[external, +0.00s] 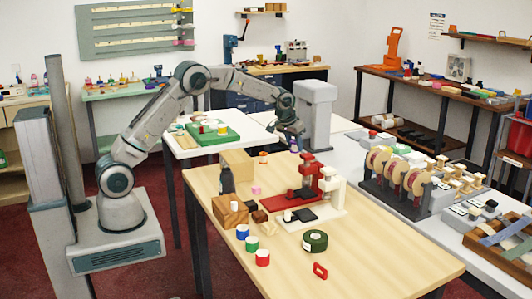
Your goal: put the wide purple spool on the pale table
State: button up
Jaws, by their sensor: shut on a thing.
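My gripper (292,136) hangs at the end of the outstretched arm, shut on a small purple and white spool (294,146). The spool is small in the picture and partly hidden by the fingers. It appears to be held above the far part of the front table, near the grey column. The front table (385,262) has a pale wood top. A white-topped table (181,152) stands behind it, with a green tray (212,138) on top.
The pale wood table holds blue, green and red spools (250,243), a dark green roll (315,241), wooden blocks (230,210), a dark bottle (226,180) and a red and white stand (306,190). A grey column (318,115) stands behind. The front right tabletop is clear.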

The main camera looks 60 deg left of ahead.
jog(key=shift+d, duration=0.2)
jog(key=p, duration=0.2)
send_over(290, 166)
jog(key=f, duration=0.4)
jog(key=s+f, duration=0.1)
jog(key=f, duration=0.2)
jog(key=shift+f+p, duration=0.65)
jog(key=shift+f, duration=1.35)
jog(key=shift+f, duration=0.2)
jog(key=o, duration=1)
jog(key=shift+c, duration=0.2)
jog(key=shift+r, duration=0.1)
